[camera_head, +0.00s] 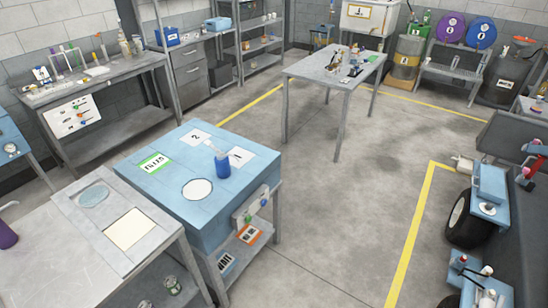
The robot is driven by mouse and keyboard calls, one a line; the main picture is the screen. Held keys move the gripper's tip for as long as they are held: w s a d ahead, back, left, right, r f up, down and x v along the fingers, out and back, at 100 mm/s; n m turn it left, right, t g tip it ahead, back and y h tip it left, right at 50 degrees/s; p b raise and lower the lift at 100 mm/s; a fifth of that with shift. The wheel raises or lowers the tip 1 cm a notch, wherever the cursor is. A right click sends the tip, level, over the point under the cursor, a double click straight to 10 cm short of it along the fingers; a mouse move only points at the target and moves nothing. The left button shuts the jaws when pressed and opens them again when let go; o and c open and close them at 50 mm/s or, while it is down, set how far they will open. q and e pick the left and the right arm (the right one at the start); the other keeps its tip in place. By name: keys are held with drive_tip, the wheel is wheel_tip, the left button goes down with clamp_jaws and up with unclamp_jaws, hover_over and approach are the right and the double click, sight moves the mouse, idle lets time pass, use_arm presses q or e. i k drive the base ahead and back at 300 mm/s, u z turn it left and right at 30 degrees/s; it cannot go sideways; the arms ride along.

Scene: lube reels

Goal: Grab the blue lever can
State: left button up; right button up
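The blue lever can (222,168) stands upright on the blue-topped cabinet (160,178), near its right side. It has a blue body and a pale top with a thin spout or lever leaning up to the left. It stands beside a white label marked 1, near a label marked 2. Neither of my grippers shows in the head view, and nothing is touching the can.
A grey bench (160,235) adjoins the cabinet at the front left, with a purple can (8,234) at its left edge. A cluttered table (303,71) stands further back. Wheeled equipment (460,218) lines the right side. The middle floor is clear.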

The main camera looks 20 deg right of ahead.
sight(221, 161)
drive_tip(key=z, duration=0.65)
drive_tip(key=k, duration=0.45)
drive_tip(key=z, duration=0.65)
drive_tip(key=i, duration=1.55)
drive_tip(key=u, duration=1.55)
drive_tip(key=i, duration=0.7)
drive_tip(key=u, duration=0.65)
